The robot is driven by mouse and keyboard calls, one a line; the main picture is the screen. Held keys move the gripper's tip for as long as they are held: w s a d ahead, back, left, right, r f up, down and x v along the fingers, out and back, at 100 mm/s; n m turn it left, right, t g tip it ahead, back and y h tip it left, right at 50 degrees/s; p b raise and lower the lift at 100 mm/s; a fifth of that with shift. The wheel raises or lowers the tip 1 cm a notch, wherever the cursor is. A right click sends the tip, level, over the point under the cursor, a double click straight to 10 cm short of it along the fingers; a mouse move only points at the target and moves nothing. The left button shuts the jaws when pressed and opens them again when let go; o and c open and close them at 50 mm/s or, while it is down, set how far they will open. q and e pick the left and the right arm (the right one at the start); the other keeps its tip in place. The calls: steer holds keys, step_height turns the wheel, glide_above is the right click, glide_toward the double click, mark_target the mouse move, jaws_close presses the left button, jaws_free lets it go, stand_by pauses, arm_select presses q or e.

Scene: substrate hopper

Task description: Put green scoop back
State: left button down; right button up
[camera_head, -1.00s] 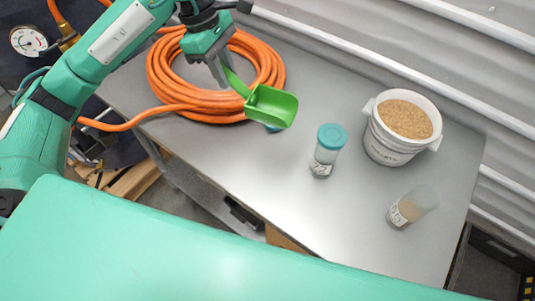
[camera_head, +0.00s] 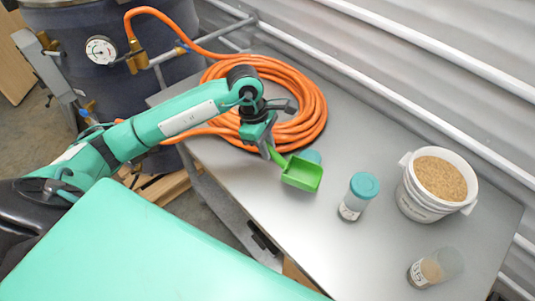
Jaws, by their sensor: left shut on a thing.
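The green scoop (camera_head: 302,173) is above the metal table (camera_head: 275,212), just in front of the orange hose coil. My left gripper (camera_head: 268,152) is shut on the scoop's handle. The scoop's bowl points to the right and looks empty. A teal round thing (camera_head: 311,156) shows partly behind the scoop; the scoop hides the rest of it. I cannot tell whether the scoop touches the table. My right gripper is not in view.
A white bucket of pellets (camera_head: 408,197) stands at the right. A teal-lidded jar (camera_head: 358,195) stands left of it, and a clear container with brown contents (camera_head: 435,267) is at the front right. An orange hose coil (camera_head: 312,105) lies behind my left gripper. A corrugated wall closes the back.

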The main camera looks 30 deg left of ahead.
arm_select(q)
step_height(320, 180, down, 2)
steer(key=shift+f, duration=0.1)
step_height(320, 180, down, 3)
steer(key=shift+f+p, duration=0.1)
steer(key=shift+p, duration=0.6)
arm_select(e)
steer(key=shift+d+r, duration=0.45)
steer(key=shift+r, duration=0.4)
arm_select(q)
steer(key=shift+f, duration=0.2)
steer(key=c, duration=1.3)
jaws_free()
steer(key=shift+r, duration=0.1)
steer(key=shift+o, duration=0.2)
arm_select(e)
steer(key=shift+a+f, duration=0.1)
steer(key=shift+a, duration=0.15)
